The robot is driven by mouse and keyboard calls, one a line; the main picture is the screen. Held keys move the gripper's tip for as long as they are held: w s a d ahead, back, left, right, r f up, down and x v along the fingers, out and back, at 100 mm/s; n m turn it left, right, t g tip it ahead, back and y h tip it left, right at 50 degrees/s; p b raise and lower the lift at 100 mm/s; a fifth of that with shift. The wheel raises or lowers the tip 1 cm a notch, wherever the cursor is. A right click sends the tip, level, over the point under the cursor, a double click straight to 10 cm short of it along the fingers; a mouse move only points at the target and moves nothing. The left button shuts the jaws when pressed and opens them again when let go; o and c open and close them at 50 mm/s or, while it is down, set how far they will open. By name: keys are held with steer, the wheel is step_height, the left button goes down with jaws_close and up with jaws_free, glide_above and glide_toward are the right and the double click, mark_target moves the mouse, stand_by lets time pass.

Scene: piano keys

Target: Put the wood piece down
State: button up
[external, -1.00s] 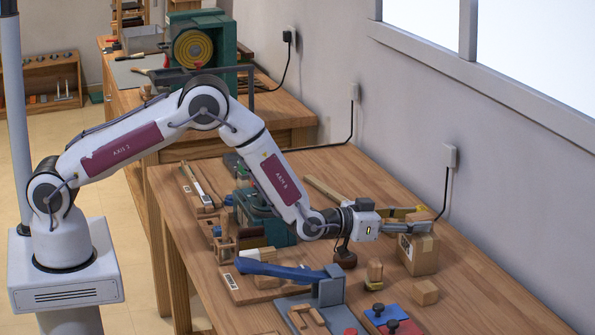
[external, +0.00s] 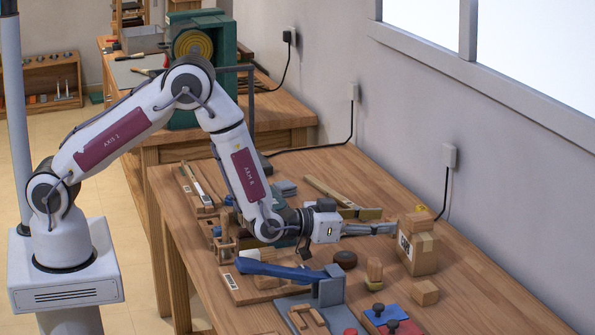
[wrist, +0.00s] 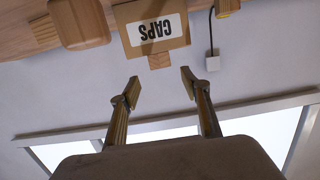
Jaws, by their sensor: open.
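The wood piece (external: 417,221) is a small light-brown block resting on top of a cardboard box (external: 419,254). My gripper (external: 394,228) is to the left of the wood piece, at about the height of the box top. In the wrist view my gripper (wrist: 160,84) has its two fingers apart with nothing between them, clear of the wood piece.
A wooden block (external: 424,292) and an upright wooden piece (external: 374,273) stand in front of the box. A blue-handled tool (external: 275,268) and a grey vise-like block (external: 331,288) lie nearer. The table's right side is bare.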

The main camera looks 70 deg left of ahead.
steer(key=shift+s+r, duration=0.1)
steer(key=shift+s, duration=0.25)
stand_by(0.5)
steer(key=s+a+r+g+h, duration=0.1)
steer(key=s+a+r+g, duration=0.2)
steer(key=s+r, duration=0.5)
steer(key=s+a+r+g+h, duration=0.1)
steer(key=s+a+r+g, duration=0.15)
steer(key=s+r, duration=0.55)
steer(key=s+a+r+g+y, duration=0.1)
steer(key=s+a, duration=0.3)
steer(key=s, duration=1.2)
steer(key=s+a+g+y, duration=0.1)
steer(key=s+a+g, duration=0.3)
steer(key=s, duration=1.1)
steer(key=shift+s+a+r, duration=0.35)
steer(key=shift+s+a, duration=0.05)
steer(key=shift+a, duration=0.15)
